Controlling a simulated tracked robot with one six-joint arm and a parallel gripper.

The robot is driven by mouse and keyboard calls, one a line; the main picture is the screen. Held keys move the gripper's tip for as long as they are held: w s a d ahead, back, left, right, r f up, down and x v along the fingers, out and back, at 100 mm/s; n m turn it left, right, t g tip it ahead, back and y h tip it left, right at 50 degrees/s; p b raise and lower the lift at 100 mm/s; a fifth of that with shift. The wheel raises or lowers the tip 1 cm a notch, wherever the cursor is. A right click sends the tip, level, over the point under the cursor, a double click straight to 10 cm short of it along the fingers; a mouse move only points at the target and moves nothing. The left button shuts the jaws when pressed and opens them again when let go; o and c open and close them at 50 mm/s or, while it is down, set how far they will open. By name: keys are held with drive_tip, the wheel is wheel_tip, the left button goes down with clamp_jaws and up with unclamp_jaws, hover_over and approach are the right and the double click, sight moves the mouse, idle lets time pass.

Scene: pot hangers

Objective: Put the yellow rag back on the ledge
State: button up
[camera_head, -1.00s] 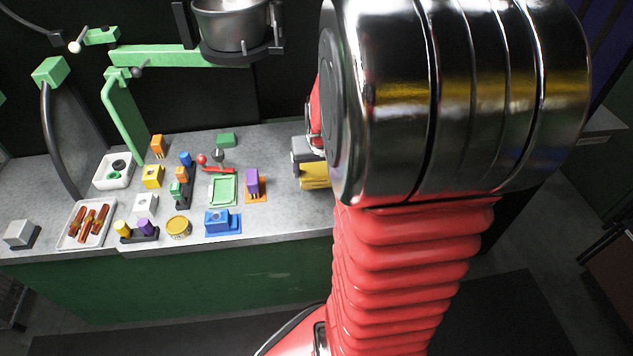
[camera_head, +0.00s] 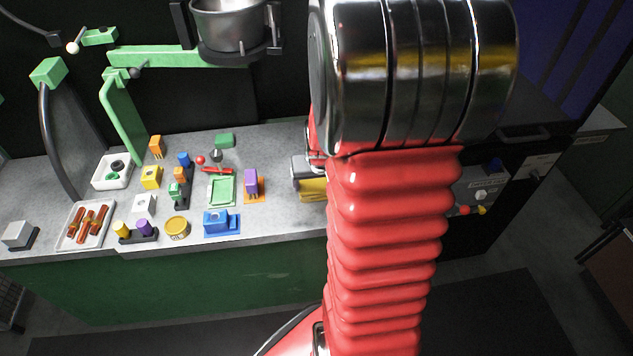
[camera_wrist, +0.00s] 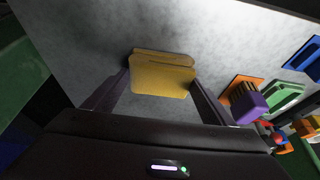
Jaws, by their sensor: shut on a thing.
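The yellow rag (camera_wrist: 162,78) is a folded, flat piece held between the two dark fingers of my gripper (camera_wrist: 162,88), which are shut on its sides. In the head view the rag (camera_head: 313,189) shows just left of my red arm, over the right part of the grey worktop (camera_head: 285,215). My gripper (camera_head: 303,172) is partly hidden there by the arm. I cannot tell whether the rag touches the worktop or is a little above it. No separate ledge can be told apart from the worktop.
A purple block on an orange base (camera_head: 251,184) stands left of the rag, with a green tray (camera_head: 221,190) and a blue block (camera_head: 216,222) beyond. Several small blocks and white trays crowd the left. A metal pot (camera_head: 232,27) hangs above. Worktop around the rag looks clear.

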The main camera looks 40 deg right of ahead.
drive_tip(key=o, duration=1.2)
drive_tip(key=v, duration=1.2)
drive_tip(key=shift+r, duration=0.1)
drive_tip(key=s+a+r+n+y, duration=0.1)
drive_tip(key=s+a+r+n, duration=0.1)
drive_tip(key=a, duration=0.6)
drive_tip(key=s+a+r+n+t, duration=0.1)
drive_tip(key=a+r, duration=0.3)
drive_tip(key=a, duration=0.4)
drive_tip(key=s+a+r+n+t+y, duration=0.1)
drive_tip(key=s+a+r+n, duration=0.2)
drive_tip(key=a, duration=0.5)
drive_tip(key=shift+a+n+y, duration=0.25)
drive_tip(key=shift+n+y, duration=0.05)
drive_tip(key=shift+n, duration=0.1)
